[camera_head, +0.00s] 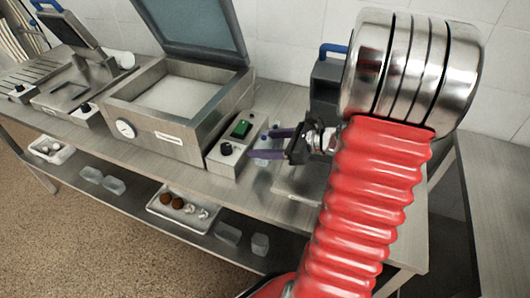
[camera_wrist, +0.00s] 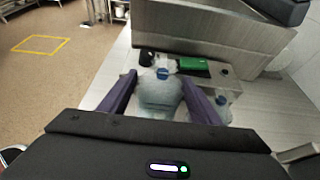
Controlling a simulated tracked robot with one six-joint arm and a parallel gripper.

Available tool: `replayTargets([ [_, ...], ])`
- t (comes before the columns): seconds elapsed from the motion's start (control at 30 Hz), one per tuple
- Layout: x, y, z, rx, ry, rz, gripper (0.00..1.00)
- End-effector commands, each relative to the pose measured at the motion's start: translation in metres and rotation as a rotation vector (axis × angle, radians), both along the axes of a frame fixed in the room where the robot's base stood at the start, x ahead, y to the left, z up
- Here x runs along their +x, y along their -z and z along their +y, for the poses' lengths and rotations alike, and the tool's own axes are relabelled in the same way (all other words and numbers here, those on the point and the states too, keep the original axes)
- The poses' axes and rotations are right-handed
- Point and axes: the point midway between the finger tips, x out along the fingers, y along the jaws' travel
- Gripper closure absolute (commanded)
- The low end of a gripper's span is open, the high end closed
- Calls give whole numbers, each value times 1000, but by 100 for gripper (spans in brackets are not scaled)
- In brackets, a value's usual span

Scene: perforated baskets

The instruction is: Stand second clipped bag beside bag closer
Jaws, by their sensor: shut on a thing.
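My gripper (camera_head: 264,144) is shut on a clear bag with a blue clip; its purple fingers flank the bag (camera_wrist: 160,92) in the wrist view. The held bag looks upright in front of the control box with the green switch (camera_wrist: 195,66). Another clear bag with a blue clip (camera_wrist: 223,108) is just right of the right finger, partly hidden by it. In the head view my arm hides much of this area. I cannot tell for certain which machine is the bag closer, or whether the held bag touches the counter.
A steel chamber machine (camera_head: 160,140) with a raised lid stands left of the control box (camera_head: 231,148). A dark machine with a blue handle (camera_head: 326,78) stands behind my arm. The shelf below holds a tray (camera_head: 160,208) and several clear containers. Bare counter (camera_head: 275,103) shows behind my gripper.

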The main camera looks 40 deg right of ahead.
Motion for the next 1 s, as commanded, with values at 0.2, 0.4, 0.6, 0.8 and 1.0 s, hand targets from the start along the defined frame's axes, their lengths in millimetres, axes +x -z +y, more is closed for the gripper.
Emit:
replayTargets([
  [0.2, 0, 7, 0, 2, 1, 1, 73],
  [0.4, 0, 29, 0, 3, 1, 1, 73],
  [0.6, 0, 37, -1, 0, 1, -1, 73],
  [0.8, 0, 37, -1, 0, 2, -1, 73],
  [1.0, -1, 39, -1, -1, 2, 0, 36],
])
